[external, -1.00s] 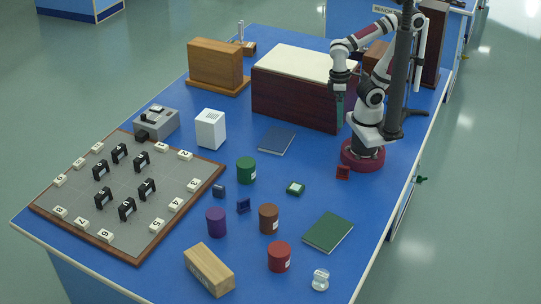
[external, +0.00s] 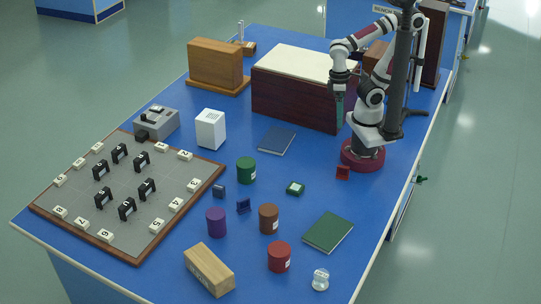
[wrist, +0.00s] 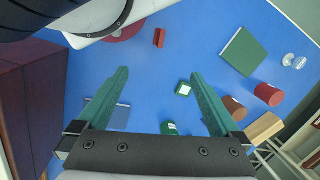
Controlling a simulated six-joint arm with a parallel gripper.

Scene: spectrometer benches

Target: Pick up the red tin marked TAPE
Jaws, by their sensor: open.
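The red tin (external: 279,257) stands upright on the blue bench near its front right, with a pale label on its side. The word on the label is too small to read. In the wrist view a red tin (wrist: 268,95) shows at the right, beyond my right finger. My gripper (external: 340,111) hangs near my base, in front of the dark red chest, far from the red tin. In the wrist view my gripper (wrist: 160,95) has its two green fingers wide apart, with nothing between them but bench and small items below.
A brown tin (external: 268,219), a purple tin (external: 216,222) and a green tin (external: 246,170) stand nearby. A wooden block (external: 209,269), a green book (external: 328,232) and a small glass item (external: 320,279) lie around the red tin. The dark red chest (external: 295,98) stands beside my gripper.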

